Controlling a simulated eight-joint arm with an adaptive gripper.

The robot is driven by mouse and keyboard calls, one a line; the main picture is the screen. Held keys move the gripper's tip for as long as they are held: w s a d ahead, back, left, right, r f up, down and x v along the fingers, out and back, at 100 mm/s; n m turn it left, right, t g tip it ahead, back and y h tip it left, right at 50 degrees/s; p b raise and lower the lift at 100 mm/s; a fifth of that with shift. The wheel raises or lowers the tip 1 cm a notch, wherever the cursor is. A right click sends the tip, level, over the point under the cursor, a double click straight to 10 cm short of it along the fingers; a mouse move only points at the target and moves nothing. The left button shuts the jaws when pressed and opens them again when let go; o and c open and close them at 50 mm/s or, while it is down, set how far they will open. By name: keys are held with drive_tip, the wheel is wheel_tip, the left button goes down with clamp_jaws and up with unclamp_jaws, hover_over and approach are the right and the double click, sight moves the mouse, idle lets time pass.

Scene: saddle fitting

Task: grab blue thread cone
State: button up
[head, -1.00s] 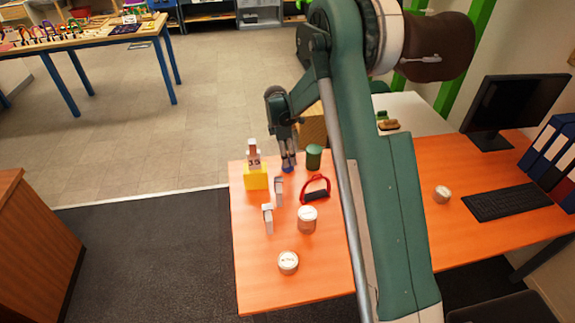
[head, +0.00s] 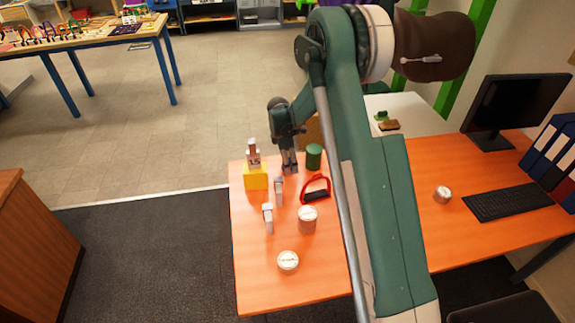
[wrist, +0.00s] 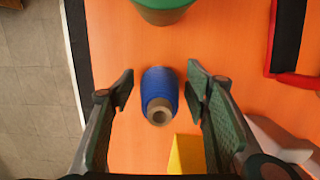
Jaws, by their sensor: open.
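The blue thread cone (wrist: 160,88) stands on the orange table in the wrist view, with its tan core end facing the camera. My gripper (wrist: 160,84) is open, with one finger on each side of the cone and gaps showing between them. In the head view my gripper (head: 289,170) points down at the table's far part and hides the cone.
A green can (head: 314,157) stands close to the right of my gripper. A yellow block (head: 256,178) is to the left. A red and black handle (head: 315,190), white-lidded jars (head: 307,220) and grey-white pieces (head: 268,217) lie nearer.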

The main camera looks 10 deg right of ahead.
idle(0.3)
drive_tip(key=c, duration=0.9)
drive_tip(key=shift+r, duration=0.1)
drive_tip(key=shift+r+p, duration=0.7)
drive_tip(key=shift+r, duration=4.25)
